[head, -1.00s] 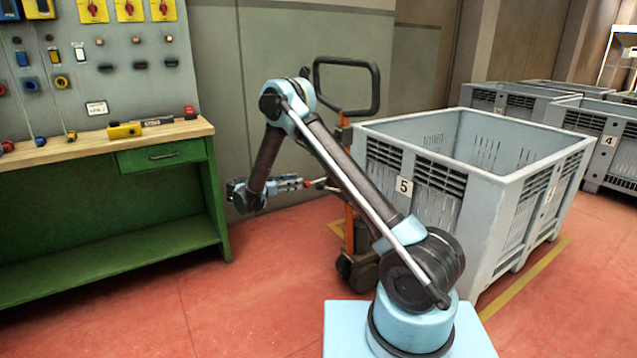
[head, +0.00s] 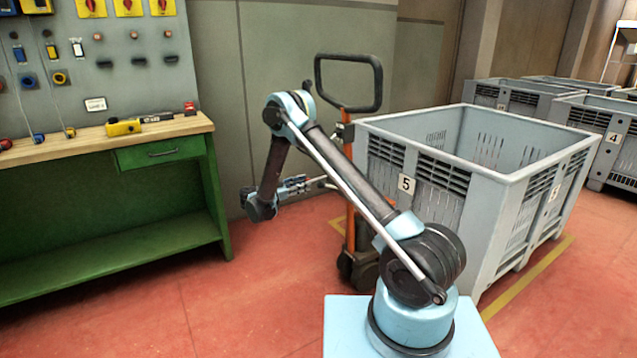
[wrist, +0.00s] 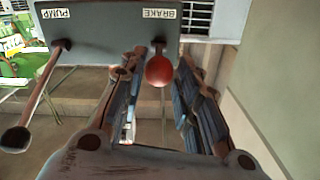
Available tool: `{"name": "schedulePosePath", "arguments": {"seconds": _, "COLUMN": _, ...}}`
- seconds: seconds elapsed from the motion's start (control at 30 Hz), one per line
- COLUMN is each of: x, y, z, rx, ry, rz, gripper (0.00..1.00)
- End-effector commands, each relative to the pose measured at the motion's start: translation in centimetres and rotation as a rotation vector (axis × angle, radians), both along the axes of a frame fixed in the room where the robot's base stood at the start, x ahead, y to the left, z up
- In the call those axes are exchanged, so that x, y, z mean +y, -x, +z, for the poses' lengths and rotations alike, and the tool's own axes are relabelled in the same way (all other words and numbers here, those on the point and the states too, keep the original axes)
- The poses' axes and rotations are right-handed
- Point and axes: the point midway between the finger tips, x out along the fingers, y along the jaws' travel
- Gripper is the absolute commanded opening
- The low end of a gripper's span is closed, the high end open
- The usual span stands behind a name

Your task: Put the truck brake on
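The truck (head: 352,215) is an orange-posted hand truck with a black loop handle (head: 347,82), standing between the bench and the grey bin. In the wrist view its grey plate (wrist: 105,38) carries PUMP and BRAKE labels. The brake lever, under the BRAKE label (wrist: 158,13), ends in a red ball knob (wrist: 159,71). The pump lever (wrist: 42,92) ends in a dark knob at the left. My gripper (wrist: 160,65) is open, one finger on each side of the red knob, with gaps visible. In the head view my gripper (head: 296,186) reaches the truck's post; the knob is hidden there.
A grey bin (head: 406,185) marked 5 stands close to the right of the truck. A green workbench (head: 160,153) with a wooden top is at the left. A grey wall is behind. Red floor is open between bench and truck.

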Motion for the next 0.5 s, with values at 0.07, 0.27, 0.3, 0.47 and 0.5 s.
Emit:
{"name": "schedulePosePath", "arguments": {"seconds": 0.07, "x": -1.5, "y": -0.9, "z": 0.0, "rx": 0.0, "ry": 0.0, "rz": -0.004, "gripper": 0.3}}
{"name": "schedulePosePath", "arguments": {"seconds": 0.27, "x": -4.3, "y": -2.8, "z": 0.0, "rx": 0.0, "ry": 0.0, "rz": -0.003, "gripper": 0.3}}
{"name": "schedulePosePath", "arguments": {"seconds": 0.3, "x": -4.8, "y": -3.2, "z": 0.0, "rx": 0.0, "ry": 0.0, "rz": -0.004, "gripper": 0.3}}
{"name": "schedulePosePath", "arguments": {"seconds": 0.47, "x": -6.3, "y": -4.3, "z": 0.0, "rx": 0.0, "ry": 0.0, "rz": -0.003, "gripper": 0.3}}
{"name": "schedulePosePath", "arguments": {"seconds": 0.5, "x": -6.6, "y": -4.4, "z": 0.0, "rx": 0.0, "ry": 0.0, "rz": -0.003, "gripper": 0.3}}
